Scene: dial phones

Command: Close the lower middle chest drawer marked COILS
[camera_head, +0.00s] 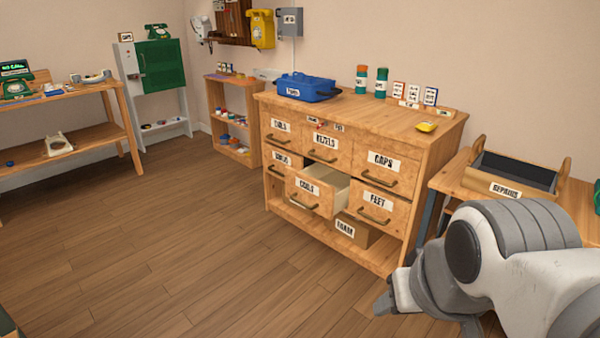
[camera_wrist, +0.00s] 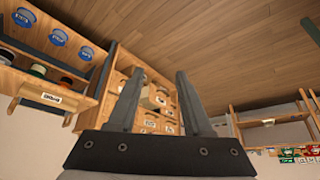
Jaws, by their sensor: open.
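The wooden chest (camera_head: 437,158) stands against the back wall. Its lower middle drawer marked COILS (camera_head: 307,197) is pulled out, with its pale inside showing and a bronze handle on its front. The other drawer fronts, among them BEZELS, CAPS and FEET (camera_head: 374,200), look flush. My gripper (camera_head: 388,304) is at the lower right in the head view, in front of the chest and well apart from the drawer. In the wrist view my gripper (camera_wrist: 155,85) shows two spread fingers, open and empty, with the chest (camera_wrist: 165,88) beyond them, turned and small.
A box marked FOAM (camera_head: 352,231) sits on the chest's low shelf. A blue toolbox (camera_head: 307,86) and small containers stand on top. A bench with a REPAIRS tray (camera_head: 507,190) is at the right. The wooden floor (camera_head: 170,240) before the chest is clear.

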